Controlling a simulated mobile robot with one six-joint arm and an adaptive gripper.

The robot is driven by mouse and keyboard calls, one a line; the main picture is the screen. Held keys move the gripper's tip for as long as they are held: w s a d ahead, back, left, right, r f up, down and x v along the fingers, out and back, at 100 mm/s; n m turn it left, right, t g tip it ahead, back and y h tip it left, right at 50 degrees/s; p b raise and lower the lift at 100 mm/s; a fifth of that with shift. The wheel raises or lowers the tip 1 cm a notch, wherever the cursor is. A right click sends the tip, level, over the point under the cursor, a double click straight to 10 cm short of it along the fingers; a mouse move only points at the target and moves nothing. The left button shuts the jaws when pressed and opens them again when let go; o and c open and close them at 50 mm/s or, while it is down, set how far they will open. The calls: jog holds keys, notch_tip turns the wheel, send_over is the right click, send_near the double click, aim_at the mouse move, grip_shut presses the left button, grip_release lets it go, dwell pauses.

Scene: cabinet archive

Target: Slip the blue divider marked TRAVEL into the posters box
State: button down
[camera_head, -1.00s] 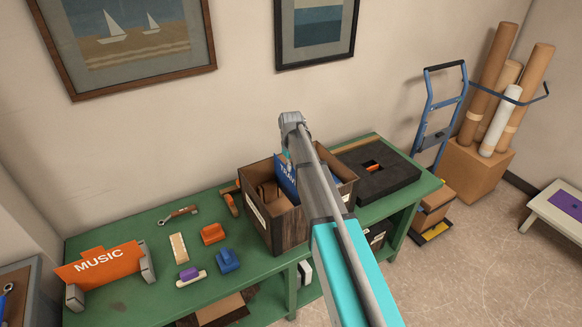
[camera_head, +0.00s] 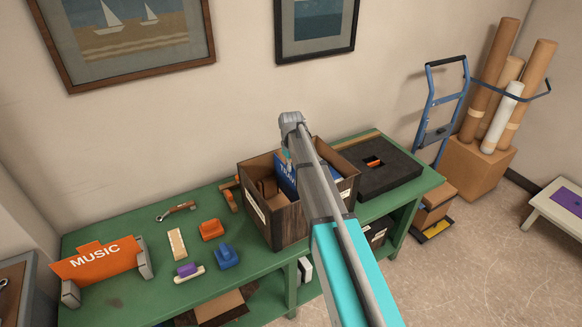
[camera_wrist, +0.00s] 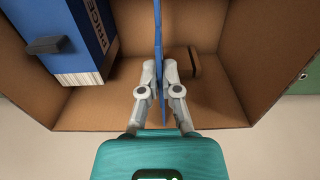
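The blue divider (camera_head: 284,177) stands on edge in the mouth of the brown box (camera_head: 288,232). Part of its white TRAVEL lettering shows; my arm covers the rest. In the wrist view, the divider (camera_wrist: 158,32) is a thin blue sheet seen edge-on between the fingertips of my gripper (camera_wrist: 158,70). Both fingers are closed against it, inside the outline of the cardboard box (camera_wrist: 235,60). How far its lower edge is from the box floor cannot be told. The box's front label is too small to read. My gripper is mostly hidden in the head view.
A blue binder marked PRICE (camera_wrist: 85,35) stands in the box, left of the divider. A brown block (camera_wrist: 182,62) lies close to the right finger. The green bench (camera_head: 120,213) holds an orange MUSIC divider (camera_head: 98,258) on a stand and a black foam tray (camera_head: 385,178).

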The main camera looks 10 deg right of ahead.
aim_at(291, 178)
jog(key=shift+f+b, duration=2.65)
jog(key=shift+f, duration=0.1)
jog(key=c, duration=0.7)
grip_release()
jog(key=shift+r, duration=0.1)
jog(key=shift+r+p, duration=3.5)
jog(key=shift+p, duration=0.05)
jog(key=shift+f, duration=0.2)
notch_tip(291, 178, down, 7)
jog(key=b, duration=0.7)
notch_tip(291, 178, up, 18)
jog(key=p, duration=1.7)
jog(key=shift+r+p, duration=0.1)
jog(key=shift+p, duration=0.3)
